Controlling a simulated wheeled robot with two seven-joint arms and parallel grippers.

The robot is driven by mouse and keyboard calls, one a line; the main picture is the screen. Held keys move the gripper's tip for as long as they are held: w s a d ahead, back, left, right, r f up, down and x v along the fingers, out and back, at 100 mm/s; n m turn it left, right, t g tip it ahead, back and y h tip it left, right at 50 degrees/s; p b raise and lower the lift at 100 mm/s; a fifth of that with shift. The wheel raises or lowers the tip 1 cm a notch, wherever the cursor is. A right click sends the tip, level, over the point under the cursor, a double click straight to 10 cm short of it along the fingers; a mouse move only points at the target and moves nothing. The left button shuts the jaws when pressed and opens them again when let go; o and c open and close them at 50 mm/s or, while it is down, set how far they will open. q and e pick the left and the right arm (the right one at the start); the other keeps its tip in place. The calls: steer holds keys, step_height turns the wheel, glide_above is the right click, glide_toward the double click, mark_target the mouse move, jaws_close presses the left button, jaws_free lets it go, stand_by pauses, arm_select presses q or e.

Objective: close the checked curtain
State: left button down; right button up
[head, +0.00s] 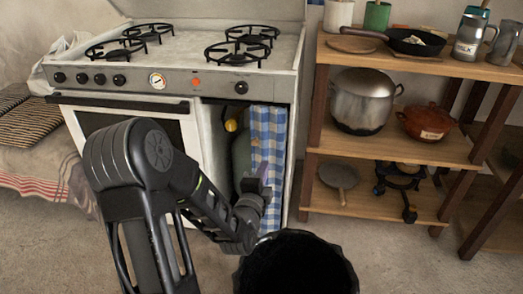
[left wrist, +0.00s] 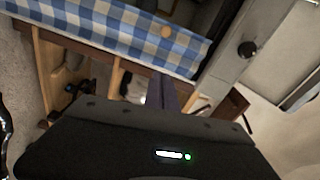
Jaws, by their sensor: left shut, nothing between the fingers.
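The blue-and-white checked curtain (head: 268,138) hangs bunched at the right side of the opening under the stove. The left part of the opening is uncovered and shows a dark gas bottle (head: 241,157) with a yellow valve. My left gripper (head: 264,172) is shut and empty, in front of the curtain's lower half; whether it touches the cloth I cannot tell. In the left wrist view the curtain (left wrist: 100,30) crosses the top, with a small round wooden-coloured knob (left wrist: 166,32) on it, beyond the shut fingers (left wrist: 165,92). My right gripper is out of view.
The stove (head: 190,77) stands behind my left arm. A dark round open bin (head: 338,262) stands on the floor at bottom centre, close to the gripper. Wooden shelves (head: 425,148) with pots stand right of the stove. Some floor between bin and shelves is clear.

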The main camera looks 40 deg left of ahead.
arm_select(q)
steer(key=shift+w, duration=0.15)
steer(key=b, duration=0.2)
glide_toward(260, 148)
steer(key=w+d+r, duration=0.3)
steer(key=w+r, duration=0.1)
steer(key=a, duration=0.3)
steer(key=shift+w+a+r+b, duration=0.1)
steer(key=shift+a+b, duration=0.2)
steer(key=shift+b, duration=0.05)
steer(key=s+a+b, duration=0.2)
steer(key=s+a, duration=0.2)
steer(key=a, duration=0.3)
steer(key=s+a+b, duration=0.2)
steer(key=s+a, duration=0.2)
steer(key=a, duration=0.4)
steer(key=shift+s, duration=0.15)
